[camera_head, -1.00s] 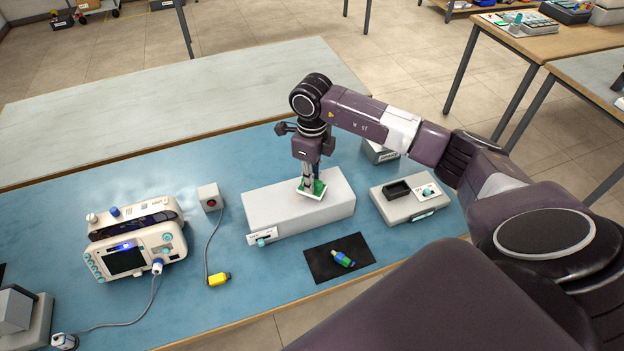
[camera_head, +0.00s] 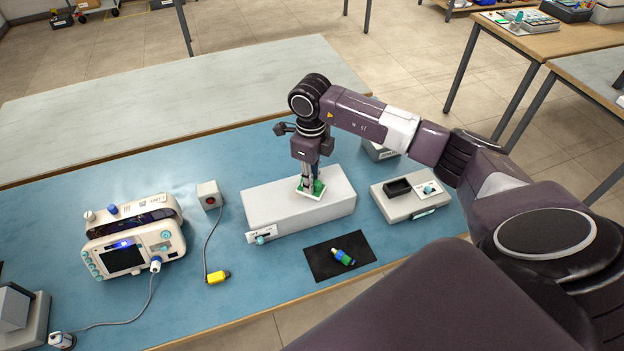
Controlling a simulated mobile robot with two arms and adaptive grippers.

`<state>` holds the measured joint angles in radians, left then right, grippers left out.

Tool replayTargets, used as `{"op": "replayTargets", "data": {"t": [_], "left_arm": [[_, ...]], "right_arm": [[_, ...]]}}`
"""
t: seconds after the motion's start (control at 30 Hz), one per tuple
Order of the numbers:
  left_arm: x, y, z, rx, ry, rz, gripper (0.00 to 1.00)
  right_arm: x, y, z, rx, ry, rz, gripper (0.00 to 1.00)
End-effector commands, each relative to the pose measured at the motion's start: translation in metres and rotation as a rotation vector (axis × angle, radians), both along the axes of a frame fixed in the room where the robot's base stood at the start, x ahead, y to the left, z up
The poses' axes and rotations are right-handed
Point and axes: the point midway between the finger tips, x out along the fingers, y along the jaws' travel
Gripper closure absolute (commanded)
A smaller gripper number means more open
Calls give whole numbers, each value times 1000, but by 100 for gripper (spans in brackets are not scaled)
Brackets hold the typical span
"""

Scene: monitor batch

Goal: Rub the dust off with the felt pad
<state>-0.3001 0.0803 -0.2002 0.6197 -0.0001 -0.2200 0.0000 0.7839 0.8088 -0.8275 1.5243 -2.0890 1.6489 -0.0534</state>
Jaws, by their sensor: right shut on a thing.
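My right gripper (camera_head: 311,178) points down over the long light-grey box (camera_head: 270,207) on the blue bench mat. It is shut on the felt pad (camera_head: 318,190), a small piece with green on top and a white lower edge. The pad is at the top face of the box and looks to be touching it. The fingers partly hide the pad. I cannot make out dust on the box at this size. My left gripper is not in view.
A white monitor (camera_head: 133,245) stands at the left, its cable running toward the front edge. A black mat (camera_head: 318,263) holds a blue-green item (camera_head: 343,257). A grey case (camera_head: 407,207) lies at the right.

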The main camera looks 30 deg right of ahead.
Motion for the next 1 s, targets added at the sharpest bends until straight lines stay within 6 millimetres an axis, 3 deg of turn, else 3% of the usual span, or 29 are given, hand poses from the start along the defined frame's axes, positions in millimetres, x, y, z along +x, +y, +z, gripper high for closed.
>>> {"op": "replayTargets", "data": {"t": [1.0], "left_arm": [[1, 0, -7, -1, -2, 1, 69]], "right_arm": [[13, 57, -1, 2, 0, 2, 100]]}}
